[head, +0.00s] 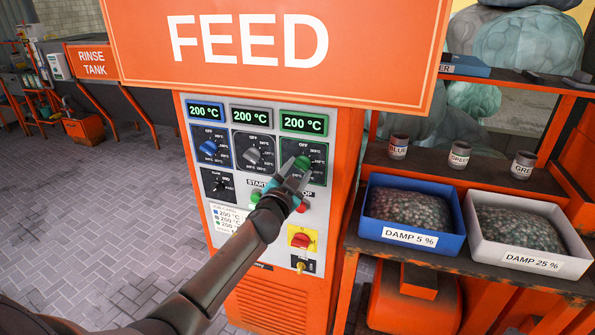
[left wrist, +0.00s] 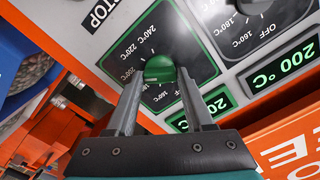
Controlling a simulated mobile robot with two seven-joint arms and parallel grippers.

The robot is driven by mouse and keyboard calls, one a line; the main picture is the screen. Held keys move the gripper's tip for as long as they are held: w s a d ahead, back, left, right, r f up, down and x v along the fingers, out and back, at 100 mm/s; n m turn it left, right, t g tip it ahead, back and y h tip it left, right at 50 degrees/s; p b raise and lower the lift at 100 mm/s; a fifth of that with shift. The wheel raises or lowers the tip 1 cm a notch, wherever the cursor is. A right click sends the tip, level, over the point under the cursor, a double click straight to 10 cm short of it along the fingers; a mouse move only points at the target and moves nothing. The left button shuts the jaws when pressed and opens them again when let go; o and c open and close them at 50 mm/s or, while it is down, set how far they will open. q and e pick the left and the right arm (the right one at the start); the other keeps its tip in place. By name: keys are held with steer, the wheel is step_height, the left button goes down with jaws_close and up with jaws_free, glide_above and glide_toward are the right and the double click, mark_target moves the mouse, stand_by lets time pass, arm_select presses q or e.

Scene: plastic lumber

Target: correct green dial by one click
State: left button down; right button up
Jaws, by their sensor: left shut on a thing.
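The green dial (head: 302,163) is the rightmost of three temperature dials on the orange FEED machine's grey panel. In the left wrist view the green dial (left wrist: 160,69) sits between the two fingers of my left gripper (left wrist: 154,80). My left gripper (head: 297,172) is shut on the green dial, and its fingers hide part of the scale in the head view. The green display (head: 303,122) above it reads 200 °C. The dial's exact pointer position is hidden by the fingers. My right gripper is not in view.
A blue dial (head: 208,148) and a grey dial (head: 253,155) sit to the left, their displays reading 200 °C. Below are a green start button (head: 256,197) and a red-yellow switch (head: 300,240). Blue (head: 458,238) and white (head: 558,262) bins stand on the shelf at right.

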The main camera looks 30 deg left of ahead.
arm_select(q)
steer(key=m, duration=0.6)
steer(key=shift+m, duration=0.3)
stand_by(0.4)
steer(key=shift+c, duration=1.4)
jaws_free()
steer(key=p+v, duration=0.1)
steer(key=v, duration=1.4)
steer(key=shift+s+a+f, duration=0.1)
steer(key=shift+s, duration=0.05)
